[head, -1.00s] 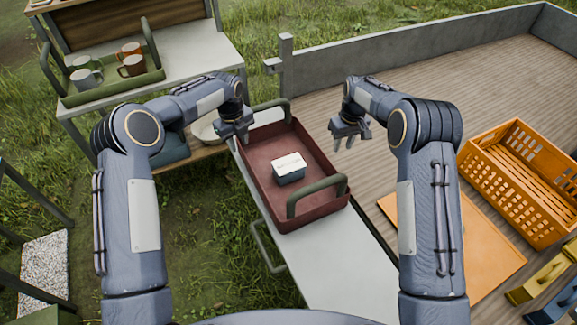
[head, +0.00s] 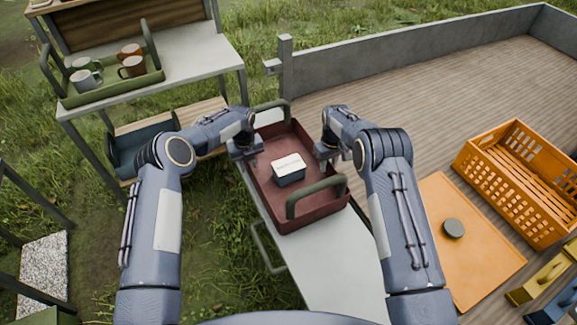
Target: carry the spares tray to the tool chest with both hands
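The dark red tray (head: 313,210) with green handles at its far and near ends sits on a long pale grey surface (head: 335,265). A small dark box with a white top (head: 288,170) lies in the tray. My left gripper (head: 246,158) is at the left long wall of the tray, and my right gripper (head: 326,156) is at the right long wall. Both point down close to the rim. Their fingertips are too small and partly hidden, so I cannot tell whether they grip the walls. I cannot tell which thing is the tool chest.
A table at the back left bears a green tray (head: 110,92) with several mugs. An orange crate (head: 510,165) and an orange board (head: 470,265) with a dark round disc (head: 453,228) are at the right. Grass lies left of the grey surface.

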